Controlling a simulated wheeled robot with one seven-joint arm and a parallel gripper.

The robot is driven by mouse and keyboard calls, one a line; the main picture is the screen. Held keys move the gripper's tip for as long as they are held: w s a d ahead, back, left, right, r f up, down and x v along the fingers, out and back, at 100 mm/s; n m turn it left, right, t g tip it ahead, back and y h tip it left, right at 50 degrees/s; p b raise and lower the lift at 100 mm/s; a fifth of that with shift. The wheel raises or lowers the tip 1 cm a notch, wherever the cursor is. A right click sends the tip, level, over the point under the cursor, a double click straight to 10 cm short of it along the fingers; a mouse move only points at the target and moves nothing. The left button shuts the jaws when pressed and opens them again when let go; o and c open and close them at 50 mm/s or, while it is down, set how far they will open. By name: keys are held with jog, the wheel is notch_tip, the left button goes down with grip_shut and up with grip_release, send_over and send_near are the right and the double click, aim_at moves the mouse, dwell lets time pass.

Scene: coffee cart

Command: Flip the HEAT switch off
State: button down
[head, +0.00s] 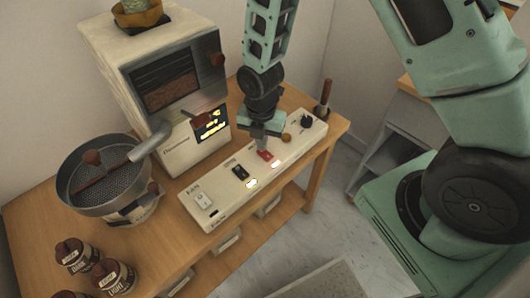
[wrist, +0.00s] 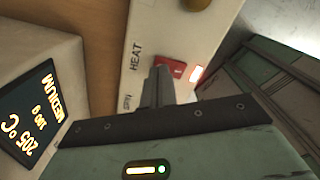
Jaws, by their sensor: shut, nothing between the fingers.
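The HEAT switch is a red rocker (head: 265,155) on the white switch panel (head: 222,199) along the table's front edge. In the wrist view the red HEAT switch (wrist: 176,68) sits beside the printed word HEAT, with a lit lamp (wrist: 196,75) next to it. My gripper (head: 262,143) is shut and empty, pointing down at the switch. In the wrist view the closed fingertips (wrist: 160,72) are at the switch's edge and cover part of it; I cannot tell whether they touch it.
A roaster (head: 185,140) with a lit display stands behind the panel. A black switch (head: 240,172), a white switch (head: 202,200), a brown knob (head: 287,137) and a black knob (head: 306,121) are on the panel. A round sieve tray (head: 110,205) and dark tins (head: 75,255) stand left.

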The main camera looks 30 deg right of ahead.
jog(key=shift+f+b, duration=0.3)
jog(key=shift+f, duration=0.25)
jog(key=shift+r, duration=0.1)
notch_tip(320, 180, up, 7)
jog(key=p, duration=0.6)
dwell(0.3)
dwell(0.5)
jog(key=s+a+r+m, duration=0.3)
jog(key=s+r+m, duration=0.15)
jog(key=r, duration=0.25)
jog(key=s+a+r+m, duration=0.3)
jog(key=s+r+m, duration=0.1)
jog(key=r+m, duration=0.25)
jog(key=s+r+m, duration=0.8)
jog(key=s+m, duration=0.1)
jog(key=s, duration=0.2)
jog(key=shift+s+a+y, duration=0.15)
jog(key=shift+s+y, duration=0.15)
